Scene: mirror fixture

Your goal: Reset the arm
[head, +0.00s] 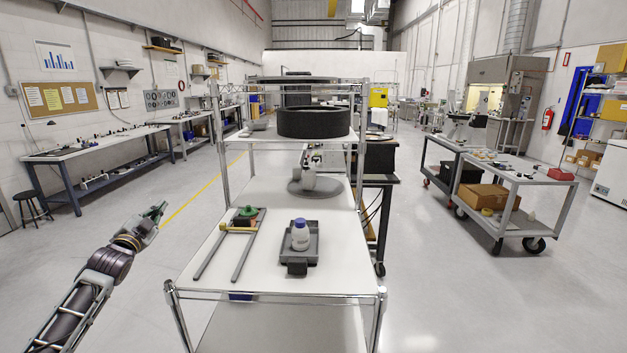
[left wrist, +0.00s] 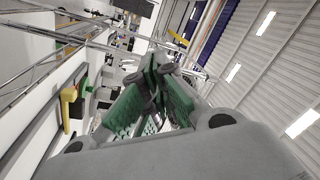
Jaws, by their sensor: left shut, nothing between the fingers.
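My left arm comes in from the lower left in the head view. Its gripper (head: 157,211) hangs in free air to the left of the white cart (head: 205,288), apart from it. In the left wrist view the green-padded fingers (left wrist: 157,75) come together at their tips, with nothing between them. My right gripper is in neither view.
A black ring (head: 313,123) sits farther back. The floor (head: 150,290) left of the cart is clear.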

